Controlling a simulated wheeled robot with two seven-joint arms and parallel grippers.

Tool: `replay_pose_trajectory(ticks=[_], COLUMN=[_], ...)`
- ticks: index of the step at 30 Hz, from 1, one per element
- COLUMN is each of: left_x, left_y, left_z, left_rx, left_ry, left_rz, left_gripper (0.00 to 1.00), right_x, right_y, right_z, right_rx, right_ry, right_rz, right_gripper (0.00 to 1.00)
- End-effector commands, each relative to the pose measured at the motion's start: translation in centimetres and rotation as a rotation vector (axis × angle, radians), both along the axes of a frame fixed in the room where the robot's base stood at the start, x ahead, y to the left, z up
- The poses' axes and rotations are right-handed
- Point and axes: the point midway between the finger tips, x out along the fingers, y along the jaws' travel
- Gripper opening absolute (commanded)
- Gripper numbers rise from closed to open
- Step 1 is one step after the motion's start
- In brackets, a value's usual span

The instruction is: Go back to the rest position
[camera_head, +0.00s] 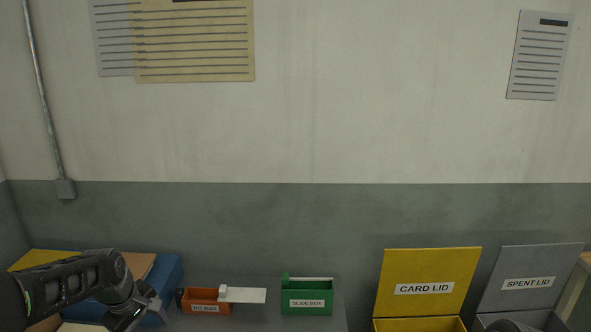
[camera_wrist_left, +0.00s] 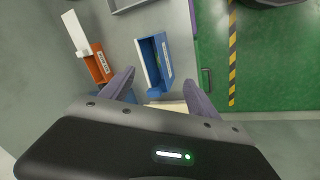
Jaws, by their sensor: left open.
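My left arm comes in at the lower left of the head view, with its gripper (camera_head: 138,308) near the front of a blue block-like thing (camera_head: 168,280). In the left wrist view my left gripper (camera_wrist_left: 160,78) has its two purple-grey fingers spread apart with nothing held between them. A blue open box with a white label (camera_wrist_left: 154,62) shows beyond the fingertips, apart from them. I cannot make out my right gripper in the head view.
The orange kit box (camera_head: 205,301) with a white strip (camera_head: 245,295), the green slide box (camera_head: 307,296), the yellow card lid (camera_head: 428,278) and the grey spent lid (camera_head: 528,276) stand along the wall. Green floor (camera_wrist_left: 275,75) with striped tape (camera_wrist_left: 232,60) lies beyond the table edge.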

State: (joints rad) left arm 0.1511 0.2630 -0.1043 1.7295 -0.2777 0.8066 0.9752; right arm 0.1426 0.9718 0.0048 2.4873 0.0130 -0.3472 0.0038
Motion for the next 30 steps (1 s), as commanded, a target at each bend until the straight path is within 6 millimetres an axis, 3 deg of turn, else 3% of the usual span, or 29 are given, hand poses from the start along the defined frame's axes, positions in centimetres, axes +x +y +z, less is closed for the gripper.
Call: replay_pose_trajectory(ticks=[6, 11, 15, 18, 21, 25, 27, 30], left_x=[1.4, -1.3, -7.1, -12.7, -18.4, -24.2, -26.1, -27.3], left_y=[-6.2, -13.2, -18.8, -22.1, -24.6, -26.7, -27.5, -28.0], left_z=[-8.6, -18.9, -27.4, -32.5, -36.2, -38.9, -40.0, -41.1], left_rx=[0.027, 0.047, 0.050, 0.030, -0.018, -0.095, -0.124, -0.143], left_ry=[-0.122, -0.194, -0.208, -0.181, -0.124, -0.035, -0.002, 0.019], left_rz=[-0.331, -0.602, -0.787, -0.879, -0.929, -0.959, -0.973, -0.981], left_gripper=[0.70, 0.70, 0.70, 0.70, 0.70, 0.70, 0.70, 0.70], right_x=[0.2, 0.4, 0.5, 0.7, 0.8, 0.9, 0.9, 1.0], right_y=[0.1, 0.3, 0.4, 0.5, 0.5, 0.6, 0.6, 0.6], right_z=[-1.1, -2.9, -4.7, -6.0, -7.2, -8.2, -8.7, -9.3], right_rx=[0.004, 0.009, 0.013, 0.016, 0.019, 0.021, 0.021, 0.020], right_ry=[-0.007, -0.015, -0.021, -0.025, -0.028, -0.031, -0.031, -0.032], right_rz=[0.004, 0.007, 0.008, 0.008, 0.008, 0.007, 0.005, 0.004], right_gripper=[0.36, 0.36, 0.36, 0.36, 0.36, 0.36, 0.36, 0.36])
